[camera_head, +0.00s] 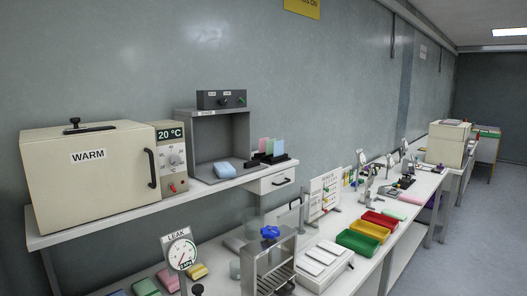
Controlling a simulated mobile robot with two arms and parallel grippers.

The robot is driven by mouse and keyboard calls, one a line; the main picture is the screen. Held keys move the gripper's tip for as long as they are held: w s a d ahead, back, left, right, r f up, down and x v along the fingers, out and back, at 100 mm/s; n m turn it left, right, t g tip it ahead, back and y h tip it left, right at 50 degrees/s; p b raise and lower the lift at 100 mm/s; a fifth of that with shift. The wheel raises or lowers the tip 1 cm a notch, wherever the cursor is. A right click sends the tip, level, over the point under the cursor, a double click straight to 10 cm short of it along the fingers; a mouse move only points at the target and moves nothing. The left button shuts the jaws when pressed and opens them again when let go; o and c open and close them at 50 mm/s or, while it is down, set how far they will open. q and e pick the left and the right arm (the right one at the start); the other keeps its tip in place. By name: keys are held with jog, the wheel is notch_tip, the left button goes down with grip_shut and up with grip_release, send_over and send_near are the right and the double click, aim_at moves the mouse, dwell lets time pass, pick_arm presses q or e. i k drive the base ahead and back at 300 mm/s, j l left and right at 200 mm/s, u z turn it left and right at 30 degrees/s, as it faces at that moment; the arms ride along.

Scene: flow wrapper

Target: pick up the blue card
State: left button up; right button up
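The holder hides the cards' lower edges. Neither of my grippers shows in the head view.
The grey booth (248,140) holds a light blue block (224,170). A cream WARM box (90,172) stands to the left. Below are a LEAK gauge (181,252), a clear-sided stand (267,262) and green (358,242), yellow (368,231) and red (381,219) trays. Floor is free at right.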

aim_at(278, 146)
jog(key=i+l+u, duration=0.15)
jog(key=u, duration=0.3)
jog(key=i+l+u, duration=0.1)
jog(key=l+u, duration=0.35)
